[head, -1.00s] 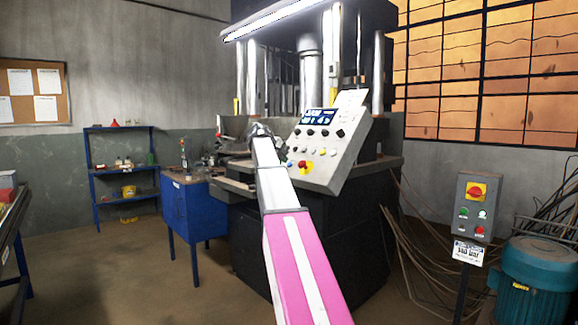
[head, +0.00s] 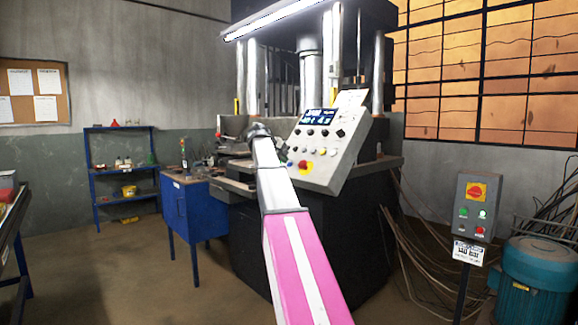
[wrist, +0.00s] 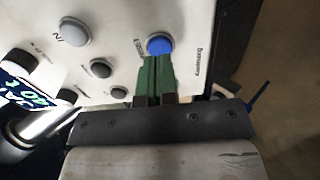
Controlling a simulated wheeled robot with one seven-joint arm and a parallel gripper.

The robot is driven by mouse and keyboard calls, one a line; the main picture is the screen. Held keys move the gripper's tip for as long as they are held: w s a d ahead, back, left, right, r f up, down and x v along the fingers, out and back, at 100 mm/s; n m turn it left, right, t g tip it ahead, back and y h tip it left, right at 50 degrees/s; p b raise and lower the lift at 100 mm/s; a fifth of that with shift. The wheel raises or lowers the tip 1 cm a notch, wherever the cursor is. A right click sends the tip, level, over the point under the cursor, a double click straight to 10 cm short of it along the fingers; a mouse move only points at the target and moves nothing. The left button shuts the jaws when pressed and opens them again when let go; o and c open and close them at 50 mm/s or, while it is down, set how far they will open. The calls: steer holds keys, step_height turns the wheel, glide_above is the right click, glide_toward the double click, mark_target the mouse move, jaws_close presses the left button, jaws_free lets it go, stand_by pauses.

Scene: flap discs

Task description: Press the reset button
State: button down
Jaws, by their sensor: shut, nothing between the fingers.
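The pale control panel (head: 330,150) of the press carries several buttons, knobs and a lit display. In the wrist view a blue button (wrist: 160,45) sits on the panel (wrist: 115,20), with small labels beside it that I cannot read clearly. My gripper (wrist: 155,60) has green fingers, closed together and empty. Their tips are right at the lower edge of the blue button; I cannot tell whether they touch it.
Grey (wrist: 73,32) and black (wrist: 101,68) buttons are left of the fingers in the wrist view. A yellow-red switch (head: 305,168) is on the panel's lower part. A separate control box (head: 476,208) stands at right; a blue cabinet (head: 195,210) stands left of the press.

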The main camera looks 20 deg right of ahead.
steer(key=shift+x, duration=1.25)
stand_by(0.9)
steer(key=shift+a, duration=0.1)
steer(key=v, duration=0.8)
stand_by(0.6)
steer(key=s+a+f+y, duration=0.2)
steer(key=s+a+f, duration=0.15)
steer(key=f, duration=0.85)
steer(key=s+a+f+y, duration=0.1)
steer(key=s+a+f, duration=0.25)
steer(key=f, duration=0.95)
steer(key=s+a+f+y, duration=0.2)
steer(key=s+a+f, duration=0.15)
steer(key=f, duration=0.85)
steer(key=s+a+f+m+g+y, duration=0.1)
steer(key=s+a+f, duration=0.4)
steer(key=s+f, duration=0.6)
steer(key=s+a+f+m+g+y, duration=0.2)
steer(key=s+a+f, duration=0.4)
steer(key=s+f, duration=0.6)
steer(key=shift+f+m+y, duration=0.45)
steer(key=shift+m+y, duration=0.05)
steer(key=shift+y, duration=0.2)
